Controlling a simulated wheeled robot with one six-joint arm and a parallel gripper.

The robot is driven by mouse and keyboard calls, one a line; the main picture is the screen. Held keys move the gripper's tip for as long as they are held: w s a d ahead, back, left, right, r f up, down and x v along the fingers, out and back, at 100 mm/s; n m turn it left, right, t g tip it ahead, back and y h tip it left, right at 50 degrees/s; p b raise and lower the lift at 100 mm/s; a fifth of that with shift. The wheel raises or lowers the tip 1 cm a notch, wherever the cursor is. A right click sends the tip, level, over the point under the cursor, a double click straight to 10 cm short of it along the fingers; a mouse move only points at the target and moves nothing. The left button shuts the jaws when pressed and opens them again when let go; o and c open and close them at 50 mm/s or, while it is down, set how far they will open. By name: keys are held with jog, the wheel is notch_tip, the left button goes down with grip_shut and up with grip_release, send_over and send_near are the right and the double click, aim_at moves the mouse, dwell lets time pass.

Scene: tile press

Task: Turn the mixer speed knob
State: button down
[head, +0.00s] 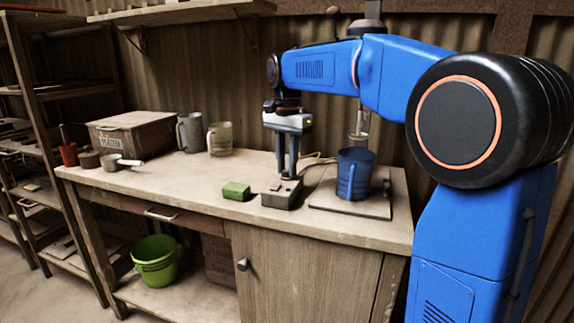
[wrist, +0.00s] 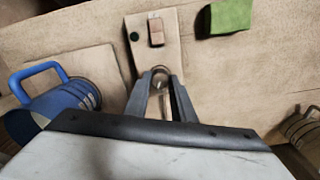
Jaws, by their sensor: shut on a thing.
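The mixer's grey control box (head: 281,198) sits near the front of the bench, between a green block and the mixer base. It also shows in the wrist view (wrist: 143,28), with a dark green button and a reddish switch on top. A small round knob (wrist: 160,70) is at the near end of the box. My gripper (head: 288,178) points straight down over the box. In the wrist view my gripper (wrist: 160,80) is shut on the knob, one finger on each side. In the head view the fingers hide the knob.
A blue jug (head: 353,174) stands on the mixer base (head: 325,196) right of the box, below the metal stirrer (head: 359,125). The green block (head: 236,191) lies close on the left. Grey (head: 190,132) and clear (head: 220,138) jugs stand farther back. The bench's left-middle is clear.

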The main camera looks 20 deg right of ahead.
jog(key=n, duration=0.3)
jog(key=shift+n, duration=0.4)
jog(key=n, duration=0.4)
jog(key=shift+n, duration=0.3)
jog(key=n, duration=0.4)
jog(key=shift+n, duration=2.3)
jog(key=c, duration=1.5)
grip_release()
